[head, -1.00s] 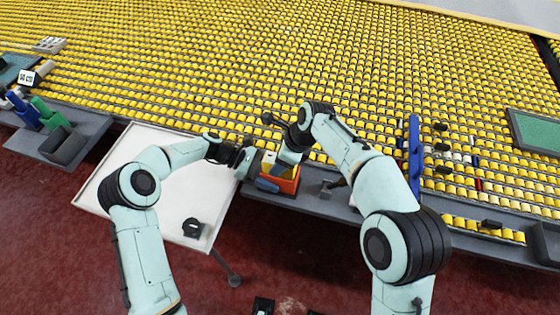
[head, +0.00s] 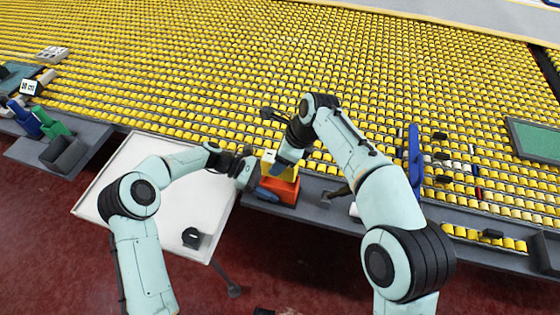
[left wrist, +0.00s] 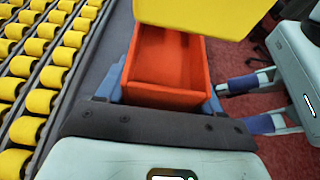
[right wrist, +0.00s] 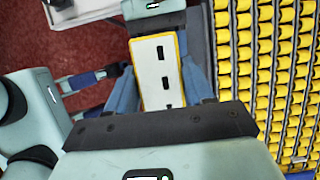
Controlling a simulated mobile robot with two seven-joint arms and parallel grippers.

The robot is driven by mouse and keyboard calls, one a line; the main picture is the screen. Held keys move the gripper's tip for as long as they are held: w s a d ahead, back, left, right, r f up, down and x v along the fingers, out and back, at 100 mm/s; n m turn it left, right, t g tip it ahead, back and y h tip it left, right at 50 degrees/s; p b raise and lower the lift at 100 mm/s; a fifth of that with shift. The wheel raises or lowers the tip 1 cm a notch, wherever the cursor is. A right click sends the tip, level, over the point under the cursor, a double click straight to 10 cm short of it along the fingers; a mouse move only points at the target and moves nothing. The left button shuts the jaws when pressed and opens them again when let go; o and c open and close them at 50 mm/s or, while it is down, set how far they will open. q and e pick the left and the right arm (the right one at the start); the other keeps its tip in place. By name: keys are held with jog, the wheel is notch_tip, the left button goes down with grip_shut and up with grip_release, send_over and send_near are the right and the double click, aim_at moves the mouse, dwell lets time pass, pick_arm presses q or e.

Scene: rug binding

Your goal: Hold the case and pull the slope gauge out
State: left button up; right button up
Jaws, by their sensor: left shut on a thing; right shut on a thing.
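The orange-red case (head: 284,191) is at the grey ledge in the head view. My left gripper (head: 262,188) is shut on it, with blue fingers on both sides in the left wrist view. The case (left wrist: 165,62) is open there and its visible interior looks empty. The yellow slope gauge (left wrist: 205,12) is above the case opening in that view. My right gripper (head: 284,164) is shut on the gauge from above. In the right wrist view the gauge (right wrist: 157,72) shows a white face with dark slots and yellow edges, between the blue fingers.
A white tabletop (head: 120,200) at left carries a small black object (head: 193,237). The grey ledge (head: 330,203) runs along a wide bed of yellow rollers (head: 220,70). A blue upright piece (head: 415,155) stands right of my right arm. Green and blue items stand far left.

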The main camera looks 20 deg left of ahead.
jog(key=shift+r, duration=1.25)
pick_arm(q)
jog(key=o, duration=1.3)
jog(key=v, duration=1.2)
jog(key=shift+f, duration=0.1)
